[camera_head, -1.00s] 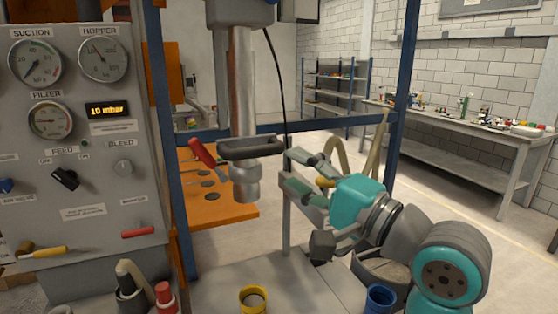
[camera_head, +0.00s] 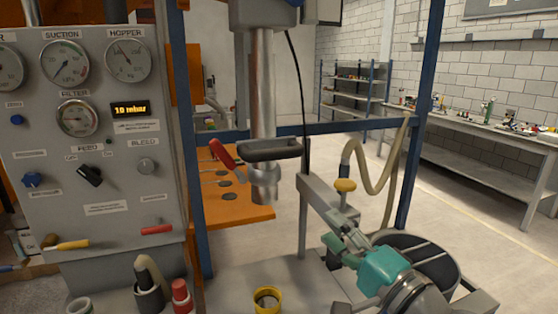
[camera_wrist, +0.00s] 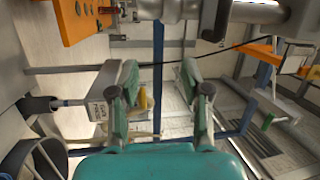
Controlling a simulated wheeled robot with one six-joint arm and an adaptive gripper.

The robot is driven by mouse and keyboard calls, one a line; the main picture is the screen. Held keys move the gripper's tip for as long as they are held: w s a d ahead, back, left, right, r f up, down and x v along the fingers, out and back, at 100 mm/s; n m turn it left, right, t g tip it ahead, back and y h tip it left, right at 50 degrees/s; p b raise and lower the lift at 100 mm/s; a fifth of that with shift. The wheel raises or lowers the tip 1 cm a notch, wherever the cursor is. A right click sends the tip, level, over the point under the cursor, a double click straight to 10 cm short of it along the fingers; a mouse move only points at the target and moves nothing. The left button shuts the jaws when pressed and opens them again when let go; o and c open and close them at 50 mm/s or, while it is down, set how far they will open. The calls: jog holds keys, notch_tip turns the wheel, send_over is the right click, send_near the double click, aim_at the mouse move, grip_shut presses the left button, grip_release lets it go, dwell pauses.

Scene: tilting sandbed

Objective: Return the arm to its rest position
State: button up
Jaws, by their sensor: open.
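My gripper (camera_head: 341,246) has a teal body and grey-green fingers. In the head view it is at the lower right, in front of a grey post and the dark round drum. In the wrist view my gripper (camera_wrist: 163,82) has its two fingers spread wide apart, with nothing held between them. A yellow knob (camera_wrist: 146,100) shows behind the left finger there; I cannot tell its distance. In the head view the yellow knob (camera_head: 345,185) sits just above the fingers, beside a beige hose. Most of my arm is out of view.
A grey gauge panel (camera_head: 110,205) stands at left. A vertical pipe with a dark handle (camera_head: 270,150) and red lever hangs at centre. Blue frame posts (camera_head: 418,115) stand around. A yellow cup (camera_head: 267,299) is in front. The dark drum (camera_head: 425,262) is close by my gripper.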

jog(key=s+d+f+h, duration=0.25)
jog(key=s+f, duration=0.25)
jog(key=f, duration=0.4)
jog(key=s+d+f+n+h, duration=0.1)
jog(key=s+d+f+h, duration=0.2)
jog(key=f, duration=0.7)
jog(key=s+d+f+h, duration=0.1)
jog(key=s+f+h, duration=0.2)
jog(key=s+f, duration=0.45)
jog(key=s+f+n, duration=0.2)
jog(key=s+n, duration=0.1)
jog(key=s, duration=0.5)
jog(key=s+d+f+n+g+h, duration=0.1)
jog(key=s+f+n, duration=0.2)
jog(key=s, duration=0.6)
jog(key=s+f+n+g, duration=0.1)
jog(key=s+f+n, duration=0.2)
jog(key=s, duration=0.5)
jog(key=shift+s+d+n+h, duration=0.2)
jog(key=shift+s+n+h, duration=0.1)
jog(key=shift+s+h, duration=0.05)
